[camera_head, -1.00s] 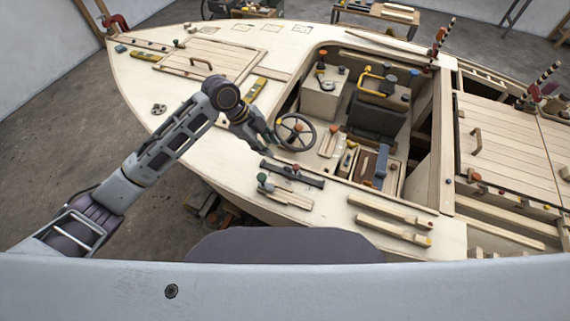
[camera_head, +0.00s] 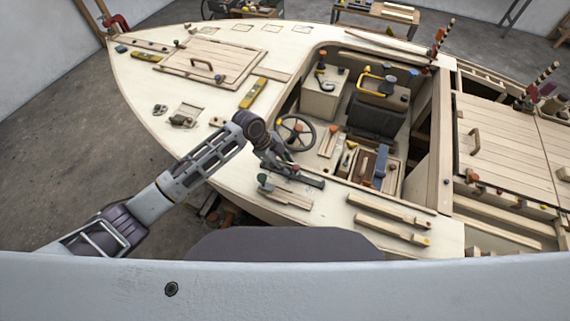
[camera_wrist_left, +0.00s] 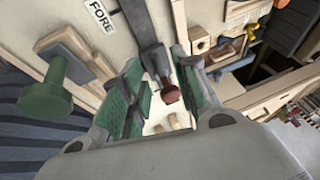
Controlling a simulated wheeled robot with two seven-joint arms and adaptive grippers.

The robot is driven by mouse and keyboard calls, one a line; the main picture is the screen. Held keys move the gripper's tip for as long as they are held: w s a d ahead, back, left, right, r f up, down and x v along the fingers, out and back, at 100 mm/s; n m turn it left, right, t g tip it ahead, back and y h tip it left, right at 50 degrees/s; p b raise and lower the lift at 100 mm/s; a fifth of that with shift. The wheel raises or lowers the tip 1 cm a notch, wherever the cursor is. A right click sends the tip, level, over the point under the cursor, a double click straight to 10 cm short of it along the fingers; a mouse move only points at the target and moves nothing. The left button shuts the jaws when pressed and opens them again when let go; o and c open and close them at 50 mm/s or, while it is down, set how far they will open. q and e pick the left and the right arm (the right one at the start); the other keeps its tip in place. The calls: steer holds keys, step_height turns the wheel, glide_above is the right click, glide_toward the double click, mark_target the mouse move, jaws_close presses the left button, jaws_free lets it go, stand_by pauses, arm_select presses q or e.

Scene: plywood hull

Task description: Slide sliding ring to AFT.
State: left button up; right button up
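The dark rail (camera_head: 312,181) lies on the plywood deck beside the cockpit opening. My left gripper (camera_head: 287,168) is over it and hides much of it in the head view. In the left wrist view, the rail (camera_wrist_left: 141,22) runs down between the green-padded fingers of my left gripper (camera_wrist_left: 160,98). A dark red knob (camera_wrist_left: 172,94) is between the fingers, with a gap on either side. The fingers are apart. I cannot make out the ring itself apart from the rail and knob. A "FORE" label (camera_wrist_left: 100,16) lies beside the rail. My right gripper is not in view.
The steering wheel (camera_head: 296,132) is just beyond the gripper. Wooden strips (camera_head: 392,210) lie to the right on the deck. The cockpit opening drops away behind.

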arm_select(q)
steer(key=shift+x, duration=0.85)
steer(key=shift+c, duration=0.3)
